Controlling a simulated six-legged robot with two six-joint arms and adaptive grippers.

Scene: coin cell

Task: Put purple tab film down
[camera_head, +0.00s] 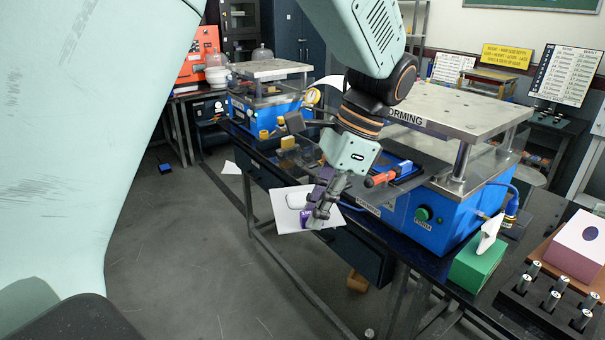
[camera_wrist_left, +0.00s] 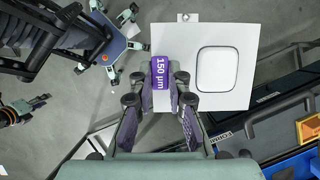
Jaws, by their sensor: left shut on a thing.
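The purple tab film is a white sheet (camera_head: 285,205) with a rounded, dark-outlined clear-looking patch and a purple tab (camera_head: 305,218). My left gripper (camera_head: 318,212) is shut on the tab and holds the sheet in the air by the table's front edge. My right gripper is not in view.
A blue machine (camera_head: 440,215) marked "FORMING" stands on the dark table behind the gripper. A green tissue box (camera_head: 480,266), a rack of small cylinders (camera_head: 540,308) and a pink box (camera_head: 582,245) stand at the right. Open floor (camera_head: 190,260) lies left of the table.

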